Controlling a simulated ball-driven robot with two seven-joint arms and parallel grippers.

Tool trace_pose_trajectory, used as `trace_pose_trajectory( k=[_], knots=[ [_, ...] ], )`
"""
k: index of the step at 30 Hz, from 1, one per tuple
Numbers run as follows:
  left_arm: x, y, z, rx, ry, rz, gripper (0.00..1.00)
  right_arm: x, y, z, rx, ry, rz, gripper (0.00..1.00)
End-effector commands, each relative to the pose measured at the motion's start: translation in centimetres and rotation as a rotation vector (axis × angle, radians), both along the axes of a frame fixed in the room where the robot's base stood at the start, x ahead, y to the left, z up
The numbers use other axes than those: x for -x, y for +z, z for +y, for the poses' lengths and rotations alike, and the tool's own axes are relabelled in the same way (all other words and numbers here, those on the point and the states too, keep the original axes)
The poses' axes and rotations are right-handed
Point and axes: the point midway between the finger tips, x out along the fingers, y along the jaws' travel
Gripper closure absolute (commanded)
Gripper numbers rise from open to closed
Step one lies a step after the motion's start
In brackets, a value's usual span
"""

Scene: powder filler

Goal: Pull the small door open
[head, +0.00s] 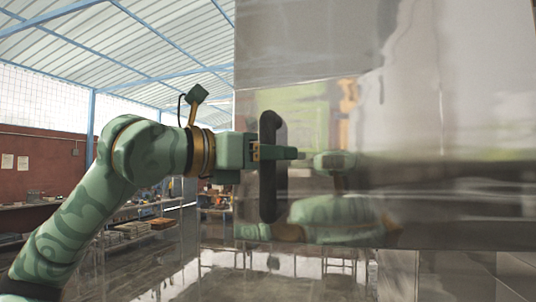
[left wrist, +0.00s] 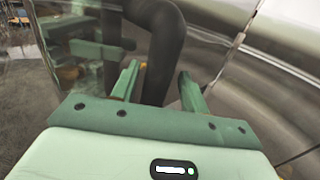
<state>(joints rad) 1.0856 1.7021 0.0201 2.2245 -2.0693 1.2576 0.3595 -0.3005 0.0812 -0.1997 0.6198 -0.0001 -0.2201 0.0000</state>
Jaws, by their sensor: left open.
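The small door is a shiny metal panel (head: 440,120) that fills the right of the head view. A dark vertical bar handle (head: 268,195) stands on its left part; it also shows in the left wrist view (left wrist: 160,40). My green left gripper (head: 285,153) is at the handle's middle. In the left wrist view the fingers of my left gripper (left wrist: 158,88) are apart, with the handle between them and a gap beside it. I cannot tell whether either finger touches it. No opening of the door shows. My right gripper is not in view.
The metal mirrors my arm and gripper. A shelf with small items (head: 135,232) stands behind at the left, before a red-brown wall (head: 45,165). The space left of the panel looks free around my arm.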

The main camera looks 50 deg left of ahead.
Motion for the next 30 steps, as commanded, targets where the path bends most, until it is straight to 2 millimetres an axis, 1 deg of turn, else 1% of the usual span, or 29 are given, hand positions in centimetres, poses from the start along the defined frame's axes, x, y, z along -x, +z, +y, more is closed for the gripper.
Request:
trace_pose_trajectory(
  k=[7, 11, 14, 18, 24, 27, 30],
  knots=[
    [0.1, -0.1, 0.0, 0.000, 0.001, 0.001, 0.55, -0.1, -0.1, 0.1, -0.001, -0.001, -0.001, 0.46],
    [1.3, -0.3, 0.2, 0.000, 0.004, -0.001, 0.55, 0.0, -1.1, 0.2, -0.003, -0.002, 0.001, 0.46],
    [3.3, -0.5, 0.3, -0.001, 0.005, -0.003, 0.55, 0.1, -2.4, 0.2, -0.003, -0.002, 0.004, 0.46],
    [7.2, -0.5, 0.6, 0.000, 0.005, -0.003, 0.55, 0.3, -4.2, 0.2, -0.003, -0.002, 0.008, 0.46],
    [12.3, -0.3, 0.9, 0.001, 0.003, -0.001, 0.55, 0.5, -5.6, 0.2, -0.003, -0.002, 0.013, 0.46],
    [14.1, -0.2, 0.9, 0.001, 0.001, -0.001, 0.55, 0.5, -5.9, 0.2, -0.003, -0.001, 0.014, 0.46],
    [15.3, -0.1, 1.0, 0.001, 0.000, 0.001, 0.55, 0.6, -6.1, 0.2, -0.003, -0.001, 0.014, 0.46]
  ],
)
